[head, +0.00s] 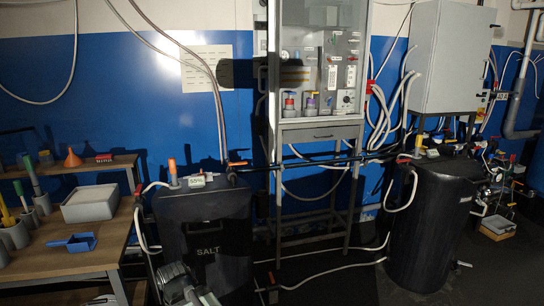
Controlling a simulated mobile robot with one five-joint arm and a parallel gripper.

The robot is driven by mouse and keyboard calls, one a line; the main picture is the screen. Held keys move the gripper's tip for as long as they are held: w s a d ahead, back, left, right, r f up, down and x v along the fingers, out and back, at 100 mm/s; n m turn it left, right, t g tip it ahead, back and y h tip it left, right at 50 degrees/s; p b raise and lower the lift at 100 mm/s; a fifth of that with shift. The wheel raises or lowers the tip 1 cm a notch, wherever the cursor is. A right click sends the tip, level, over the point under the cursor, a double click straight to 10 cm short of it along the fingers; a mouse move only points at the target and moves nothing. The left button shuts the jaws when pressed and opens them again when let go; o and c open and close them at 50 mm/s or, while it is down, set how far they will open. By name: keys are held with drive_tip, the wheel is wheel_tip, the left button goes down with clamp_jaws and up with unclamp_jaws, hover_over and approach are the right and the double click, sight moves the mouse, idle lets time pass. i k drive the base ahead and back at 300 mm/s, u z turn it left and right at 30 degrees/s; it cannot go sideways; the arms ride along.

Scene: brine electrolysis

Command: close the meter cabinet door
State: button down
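A tall framed cabinet (320,133) stands on a stand with a drawer (318,134) at the middle of the head view. Its front shows instruments, gauges and small bottles with coloured caps (310,104), seemingly behind a clear pane. A large grey box cabinet (450,55) is mounted on the wall at upper right. I cannot tell for sure which one is the meter cabinet, nor how far its door stands open.
A black tank marked SALT (207,235) stands below left of the framed cabinet, and another black tank (425,230) at right. Hoses (335,265) cross the floor between them. A wooden bench (85,245) with tools and a blue scoop (75,242) fills the left.

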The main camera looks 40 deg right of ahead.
sight(274, 6)
drive_tip(key=i, duration=1)
drive_tip(key=z, duration=0.05)
